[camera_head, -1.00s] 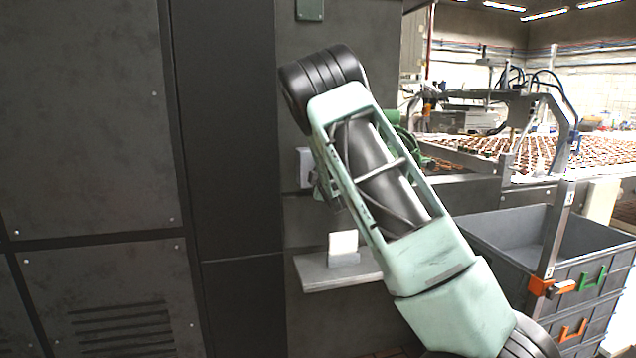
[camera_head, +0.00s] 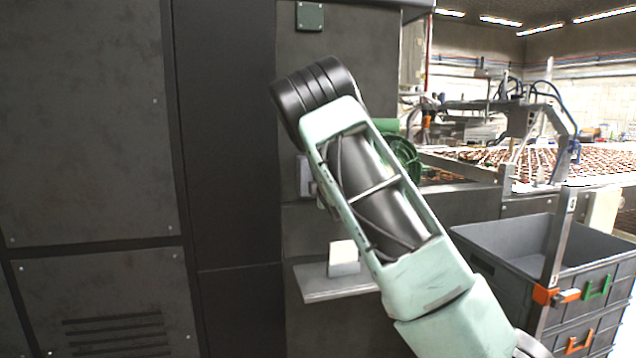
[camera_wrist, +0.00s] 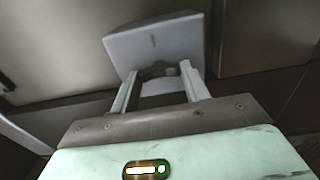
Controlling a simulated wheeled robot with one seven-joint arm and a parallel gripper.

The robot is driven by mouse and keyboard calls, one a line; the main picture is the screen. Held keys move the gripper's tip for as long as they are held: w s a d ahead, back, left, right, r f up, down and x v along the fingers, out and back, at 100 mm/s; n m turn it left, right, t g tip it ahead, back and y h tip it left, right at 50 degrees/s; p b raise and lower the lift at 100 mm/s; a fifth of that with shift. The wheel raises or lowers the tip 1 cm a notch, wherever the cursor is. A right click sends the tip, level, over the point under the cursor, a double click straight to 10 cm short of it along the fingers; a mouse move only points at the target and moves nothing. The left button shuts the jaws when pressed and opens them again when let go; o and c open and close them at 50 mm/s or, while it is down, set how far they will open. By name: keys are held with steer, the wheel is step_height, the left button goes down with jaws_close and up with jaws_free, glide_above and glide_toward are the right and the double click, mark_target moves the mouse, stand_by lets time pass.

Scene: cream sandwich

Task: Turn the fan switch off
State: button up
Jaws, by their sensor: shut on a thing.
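The fan switch is a light grey box (camera_wrist: 155,42) with a short green mark on its face, seen in the wrist view. It is fixed to the dark wall panel, and in the head view its left edge (camera_head: 304,175) shows beside my arm. My gripper (camera_wrist: 158,70) is at the box's near side, its two pale fingers around a small dark part of the switch, shut on it. Shadow hides the exact contact. In the head view my arm covers most of the gripper. A green round housing (camera_head: 405,158), perhaps the fan, shows behind my arm.
A small grey shelf (camera_head: 322,286) with a white block (camera_head: 343,255) juts from the wall below the switch. Grey stacked crates (camera_head: 500,238) and a metal post (camera_head: 556,240) stand at the right. A conveyor with brown pieces (camera_head: 590,160) lies beyond.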

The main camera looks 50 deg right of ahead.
steer(key=o, duration=1)
steer(key=shift+a, duration=0.1)
steer(key=b+v, duration=0.1)
steer(key=v, duration=1.6)
steer(key=shift+s+b, duration=0.2)
steer(key=shift+b, duration=0.1)
